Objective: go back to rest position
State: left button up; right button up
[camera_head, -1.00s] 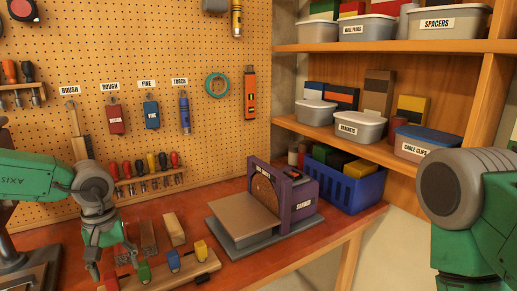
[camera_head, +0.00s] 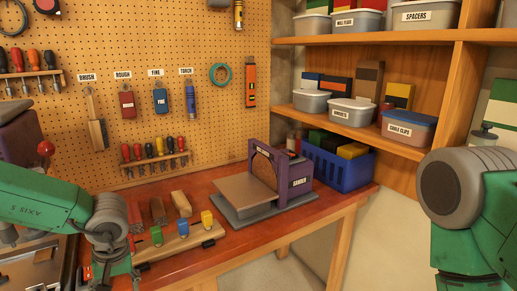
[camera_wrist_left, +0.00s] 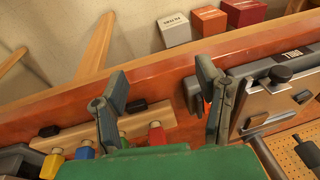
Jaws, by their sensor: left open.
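My left gripper (camera_wrist_left: 160,82) is open in the left wrist view, its two dark fingers apart with nothing held between them. They show against the bench's front edge, with the floor beyond. In the head view my left arm comes in low at the left, its wrist over the bench's near left part; the fingers are hard to make out there. My right arm shows only as a green and grey link at the right edge, and its gripper is out of view.
The wooden bench (camera_head: 299,219) carries a disc sander (camera_head: 293,180) and a wooden rack (camera_head: 208,236) with coloured blocks near my left wrist. A blue crate (camera_head: 342,172) stands behind. Several boxes (camera_wrist_left: 243,12) lie beyond the bench edge. Floor right of the bench looks clear.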

pick_arm(q)
jog(key=s+d+f+m+t+b, duration=0.1)
jog(key=s+f+m+t+b, duration=0.3)
jog(key=f, duration=0.6)
jog(key=s+d+f+g+b, duration=0.1)
jog(key=s+d+f+b, duration=0.15)
jog(key=s+f, duration=0.55)
jog(key=s+f+m+g+h+b, duration=0.1)
jog(key=s+f+b, duration=0.1)
jog(key=s+f, duration=0.3)
jog(key=s+f+m+g+h+b, duration=0.1)
jog(key=s+f, duration=0.4)
jog(key=s, duration=0.7)
jog(key=shift+s+d+m+g+b, duration=0.25)
jog(key=shift+g+b, duration=0.25)
jog(key=shift+b, duration=0.55)
